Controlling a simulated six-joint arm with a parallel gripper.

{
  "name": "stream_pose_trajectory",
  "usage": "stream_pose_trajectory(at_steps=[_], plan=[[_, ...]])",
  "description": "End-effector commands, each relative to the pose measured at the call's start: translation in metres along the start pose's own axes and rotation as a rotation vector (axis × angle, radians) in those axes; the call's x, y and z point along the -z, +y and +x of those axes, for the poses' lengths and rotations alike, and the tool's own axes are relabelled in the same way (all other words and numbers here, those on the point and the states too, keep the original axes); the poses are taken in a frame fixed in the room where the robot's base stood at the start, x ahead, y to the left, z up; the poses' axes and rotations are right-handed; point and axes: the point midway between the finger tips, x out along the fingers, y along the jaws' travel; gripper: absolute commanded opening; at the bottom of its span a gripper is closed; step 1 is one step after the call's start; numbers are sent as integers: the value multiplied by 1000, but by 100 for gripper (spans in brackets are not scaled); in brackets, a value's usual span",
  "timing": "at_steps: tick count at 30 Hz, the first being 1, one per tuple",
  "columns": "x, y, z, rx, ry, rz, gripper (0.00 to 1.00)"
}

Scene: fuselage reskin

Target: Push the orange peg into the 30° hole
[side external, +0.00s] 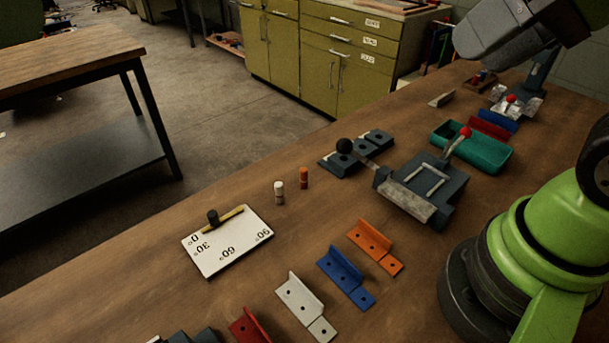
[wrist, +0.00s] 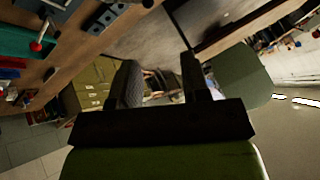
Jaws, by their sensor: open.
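The orange peg (side external: 304,178) stands upright on the wooden bench in the side view, just right of a white peg (side external: 279,192). The white angle plate (side external: 226,252) lies to their left, marked 0°, 30°, 60° and 90°. A yellow bar with a black knob (side external: 213,217) lies along its upper edge near the 0° mark. The holes cannot be made out at this size. My gripper (wrist: 160,88) shows in the wrist view, open and empty, its two fingers apart and pointing out over the room. It is not in the side view.
Dark blocks with holes (side external: 376,139), a grey clamp fixture (side external: 424,187) and a teal tray (side external: 483,150) stand right of the pegs. Orange (side external: 370,241), blue (side external: 341,270) and white (side external: 300,298) brackets line the front. Bare bench surrounds the pegs and plate.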

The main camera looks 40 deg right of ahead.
Motion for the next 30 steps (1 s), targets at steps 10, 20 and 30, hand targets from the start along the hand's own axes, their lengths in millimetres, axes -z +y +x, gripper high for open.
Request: stream_pose_trajectory(at_steps=[10, 20, 30], plan=[[0, 0, 0, 0, 0, 0, 46], [20, -7, 10, -31, -55, 58, 46], [86, -27, 99, -199, -236, 300, 46]])
